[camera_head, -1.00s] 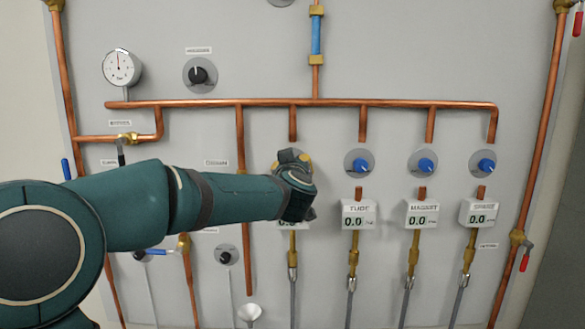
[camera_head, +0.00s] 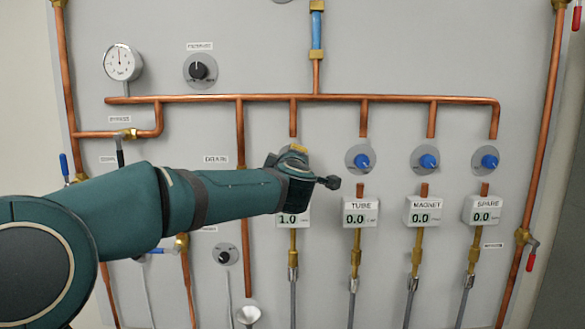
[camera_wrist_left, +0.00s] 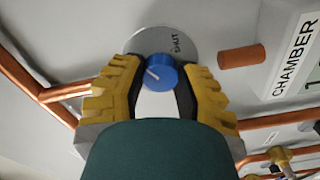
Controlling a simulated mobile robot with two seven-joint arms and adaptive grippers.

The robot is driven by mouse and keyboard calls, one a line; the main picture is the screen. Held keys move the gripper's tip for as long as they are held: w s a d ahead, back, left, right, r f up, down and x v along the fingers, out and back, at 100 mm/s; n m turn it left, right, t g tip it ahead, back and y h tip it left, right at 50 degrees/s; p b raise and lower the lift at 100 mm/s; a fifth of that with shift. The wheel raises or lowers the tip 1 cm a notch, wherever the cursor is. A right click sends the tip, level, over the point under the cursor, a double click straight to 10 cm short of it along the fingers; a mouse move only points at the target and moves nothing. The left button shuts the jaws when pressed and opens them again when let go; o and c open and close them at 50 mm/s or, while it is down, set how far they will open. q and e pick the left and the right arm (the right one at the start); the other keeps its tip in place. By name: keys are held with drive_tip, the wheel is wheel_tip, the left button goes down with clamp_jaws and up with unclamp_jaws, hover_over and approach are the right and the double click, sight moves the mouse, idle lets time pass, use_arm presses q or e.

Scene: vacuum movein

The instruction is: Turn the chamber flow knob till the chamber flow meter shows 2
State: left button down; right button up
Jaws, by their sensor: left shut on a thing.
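The blue chamber flow knob (camera_wrist_left: 161,72) sits on a round silver plate (camera_wrist_left: 175,38) marked SHUT in the left wrist view. My left gripper (camera_wrist_left: 158,88) has its yellow and black fingers on both sides of the knob and is shut on it. In the head view my left gripper (camera_head: 298,150) hides the knob. The chamber flow meter (camera_head: 288,220) below it reads 1.0; its top is hidden by my wrist. Part of its CHAMBER label (camera_wrist_left: 293,68) shows in the wrist view. My right gripper is not in view.
To the right are blue knobs above the TUBE meter (camera_head: 360,213), MAGNET meter (camera_head: 421,212) and SPARE meter (camera_head: 482,210), all reading 0.0. A copper pipe (camera_head: 390,102) runs above. A gauge (camera_head: 122,62) and black knob (camera_head: 198,70) are at upper left.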

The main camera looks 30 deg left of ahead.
use_arm(q)
drive_tip(key=shift+a+n+b, duration=0.1)
drive_tip(key=shift+n+b, duration=0.3)
drive_tip(key=shift+n, duration=0.6)
drive_tip(key=shift+r, duration=0.1)
drive_tip(key=c, duration=0.6)
unclamp_jaws()
drive_tip(key=v, duration=1.2)
